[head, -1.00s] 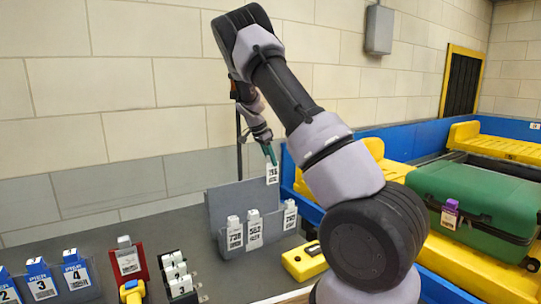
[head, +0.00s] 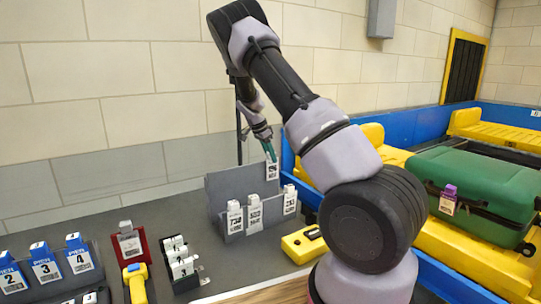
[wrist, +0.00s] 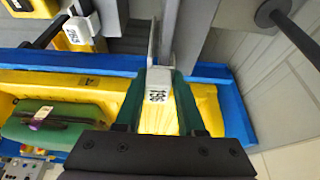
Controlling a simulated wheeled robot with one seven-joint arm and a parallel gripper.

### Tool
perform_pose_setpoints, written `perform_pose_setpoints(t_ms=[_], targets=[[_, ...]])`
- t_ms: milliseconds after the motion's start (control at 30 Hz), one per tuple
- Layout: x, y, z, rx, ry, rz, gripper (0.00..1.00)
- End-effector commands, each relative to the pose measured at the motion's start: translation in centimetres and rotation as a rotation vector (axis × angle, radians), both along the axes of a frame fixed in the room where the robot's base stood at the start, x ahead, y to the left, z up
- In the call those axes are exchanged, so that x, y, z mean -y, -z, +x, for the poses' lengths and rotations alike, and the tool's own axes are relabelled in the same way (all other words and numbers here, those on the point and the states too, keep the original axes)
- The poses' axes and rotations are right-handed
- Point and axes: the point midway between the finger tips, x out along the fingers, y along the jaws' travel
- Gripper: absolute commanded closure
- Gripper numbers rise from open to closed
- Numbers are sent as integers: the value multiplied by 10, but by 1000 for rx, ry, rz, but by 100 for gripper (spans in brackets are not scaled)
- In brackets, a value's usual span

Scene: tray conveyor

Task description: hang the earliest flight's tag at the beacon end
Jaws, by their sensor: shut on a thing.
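My gripper (head: 270,154) has green fingers shut on a white tag (head: 272,171). The tag hangs upright above the grey rack (head: 225,182), in front of its back panel near the right end. In the wrist view the tag (wrist: 158,88) sits between the fingers, its printed number too small to read surely. Three white tags stand in the rack: one at the left (head: 234,218), one beside it (head: 254,213), one at the right (head: 290,200). A gap lies between the last two, below the held tag. I cannot make out a beacon clearly.
A yellow device (head: 304,243) lies right of the rack. A black holder (head: 181,264), a red stand (head: 131,245) and blue-topped pier tags (head: 45,268) stand to the left. A green suitcase (head: 470,190) with a purple-topped tag lies on the yellow conveyor. A thin dark pole (head: 239,140) rises behind the rack.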

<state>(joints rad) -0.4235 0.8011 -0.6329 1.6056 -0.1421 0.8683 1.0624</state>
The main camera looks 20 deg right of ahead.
Motion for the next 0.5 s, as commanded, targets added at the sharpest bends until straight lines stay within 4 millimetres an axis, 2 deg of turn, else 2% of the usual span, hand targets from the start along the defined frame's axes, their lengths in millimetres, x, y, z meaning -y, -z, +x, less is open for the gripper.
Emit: perform_pose_setpoints(t_ms=[133,167,233,500], targets=[[0,0,0,0,0,0,100],[0,0,0,0,0,0,54],[0,0,0,0,0,0,27],[0,0,0,0,0,0,27]])
